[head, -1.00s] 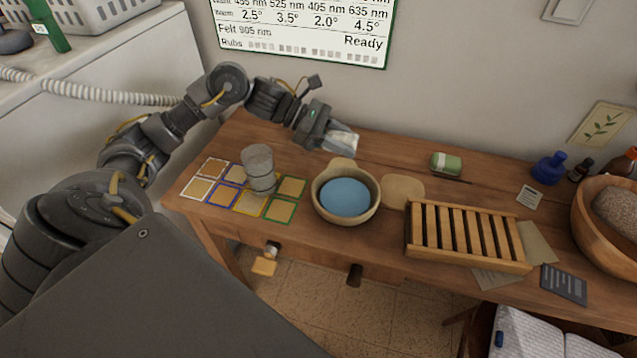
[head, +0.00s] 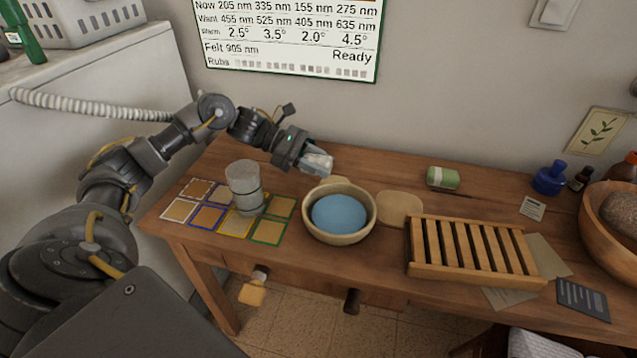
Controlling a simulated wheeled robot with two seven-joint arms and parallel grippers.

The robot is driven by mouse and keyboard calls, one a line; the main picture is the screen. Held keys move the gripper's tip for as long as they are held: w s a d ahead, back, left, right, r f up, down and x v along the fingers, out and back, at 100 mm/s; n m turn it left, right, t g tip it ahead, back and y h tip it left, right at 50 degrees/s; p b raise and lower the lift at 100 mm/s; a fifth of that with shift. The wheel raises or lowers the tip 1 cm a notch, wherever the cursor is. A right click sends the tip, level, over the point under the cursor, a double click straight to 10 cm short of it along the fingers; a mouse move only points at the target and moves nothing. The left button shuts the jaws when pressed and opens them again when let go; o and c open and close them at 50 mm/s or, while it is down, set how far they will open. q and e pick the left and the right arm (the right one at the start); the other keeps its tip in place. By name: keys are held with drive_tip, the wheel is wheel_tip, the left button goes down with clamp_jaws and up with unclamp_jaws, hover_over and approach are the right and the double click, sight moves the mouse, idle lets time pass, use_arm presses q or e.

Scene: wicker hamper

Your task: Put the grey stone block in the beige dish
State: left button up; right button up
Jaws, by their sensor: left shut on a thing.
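My left gripper (head: 316,162) is above the back of the table, behind and above the round beige bowl. It is shut on a small pale grey block (head: 320,163), which I take as the grey stone block; the fingers partly cover it. The round beige bowl (head: 316,229) has a blue round surface inside. A flat beige round piece (head: 400,208) lies just right of the bowl, and a bit of another shows behind the bowl. I cannot tell for certain which of these is the beige dish. My right gripper is not in view.
A clear grey tumbler (head: 244,182) stands on several colour-edged cards (head: 206,216) at the left. A slatted wooden rack (head: 470,250) is right of the bowl. A green-and-white bar (head: 443,178), blue bottle (head: 549,176) and wooden bowl (head: 596,236) stand further right.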

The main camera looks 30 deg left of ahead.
use_arm(q)
drive_tip(key=shift+f, duration=2.3)
drive_tip(key=shift+f, duration=0.1)
drive_tip(key=o, duration=1.1)
drive_tip(key=shift+c, duration=0.2)
